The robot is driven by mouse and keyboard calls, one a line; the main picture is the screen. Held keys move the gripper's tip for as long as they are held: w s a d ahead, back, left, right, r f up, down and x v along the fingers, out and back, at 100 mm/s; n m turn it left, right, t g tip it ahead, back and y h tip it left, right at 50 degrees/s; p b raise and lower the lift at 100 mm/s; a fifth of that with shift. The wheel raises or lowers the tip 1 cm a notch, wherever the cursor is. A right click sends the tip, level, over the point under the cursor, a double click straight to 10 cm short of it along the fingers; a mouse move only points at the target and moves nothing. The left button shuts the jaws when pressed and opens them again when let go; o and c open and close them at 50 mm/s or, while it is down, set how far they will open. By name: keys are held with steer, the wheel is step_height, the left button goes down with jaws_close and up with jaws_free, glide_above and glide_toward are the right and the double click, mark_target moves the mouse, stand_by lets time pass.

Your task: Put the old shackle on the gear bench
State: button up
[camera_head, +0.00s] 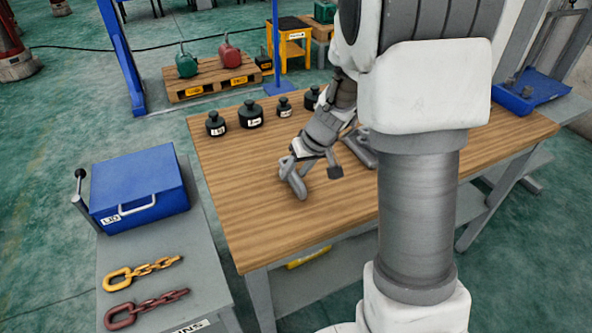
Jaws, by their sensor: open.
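A grey shackle-like piece (296,183) is at my gripper, over the wooden bench top (240,190). My gripper (315,168) is open and points down and left, low over the bench. One dark fingertip shows to the right of the grey piece; the other finger overlaps it, so I cannot tell whether they touch. A second grey curved piece (364,151) lies further right, partly hidden behind my arm. I cannot tell which piece is the old shackle. No readable label marks the gear bench.
Several dark weights (250,114) stand along the bench's far edge. A blue tray (533,88) with small grey parts is at the right. The grey side bench (186,250) at left holds a blue lidded box (139,187), a yellow chain (142,272) and a red chain (145,308).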

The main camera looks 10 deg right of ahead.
steer(key=shift+r+p, duration=0.35)
steer(key=shift+r, duration=0.15)
steer(key=p+v, duration=0.2)
steer(key=v, duration=0.9)
steer(key=s+a+r+m+t+h, duration=0.1)
steer(key=s+r, duration=0.4)
steer(key=s, duration=0.5)
steer(key=s+a+r+h, duration=0.2)
steer(key=s+r, duration=0.3)
steer(key=s, duration=0.5)
steer(key=shift+s+m+t, duration=0.3)
steer(key=shift+m+t, duration=0.1)
